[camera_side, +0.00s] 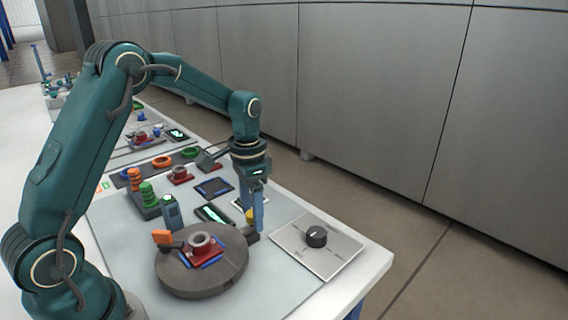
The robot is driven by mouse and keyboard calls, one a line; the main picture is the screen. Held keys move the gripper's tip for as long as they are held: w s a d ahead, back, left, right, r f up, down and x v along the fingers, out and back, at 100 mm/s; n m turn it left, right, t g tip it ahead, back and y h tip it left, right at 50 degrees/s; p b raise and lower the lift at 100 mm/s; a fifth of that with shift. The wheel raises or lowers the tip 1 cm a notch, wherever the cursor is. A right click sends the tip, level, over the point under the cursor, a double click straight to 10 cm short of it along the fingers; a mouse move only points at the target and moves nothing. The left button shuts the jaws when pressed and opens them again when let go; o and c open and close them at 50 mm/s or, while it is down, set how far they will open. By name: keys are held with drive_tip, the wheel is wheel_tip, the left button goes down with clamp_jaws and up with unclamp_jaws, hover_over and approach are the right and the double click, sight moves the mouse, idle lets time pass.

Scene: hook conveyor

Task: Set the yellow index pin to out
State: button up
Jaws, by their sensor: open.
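The yellow index pin (250,216) shows as a small yellow knob above a dark block at the right edge of the round grey turntable (200,283). My gripper (254,208) points straight down at the pin, with its blue fingers open around or just beside it. One finger stands in front and partly hides the pin. I cannot tell whether the fingers touch it, or how far in or out the pin sits. On the turntable a red fixture (204,254) carries a grey ring (200,241).
An orange block (162,237) stands at the turntable's left rim. A plate with a black knob (316,236) lies to the right, near the table edge. Behind are a teal device (172,212), a green-lit display (214,213), stacked green rings (148,194) and a dark square tray (214,188).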

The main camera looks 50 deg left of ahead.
drive_tip(key=shift+c, duration=0.3)
clamp_jaws()
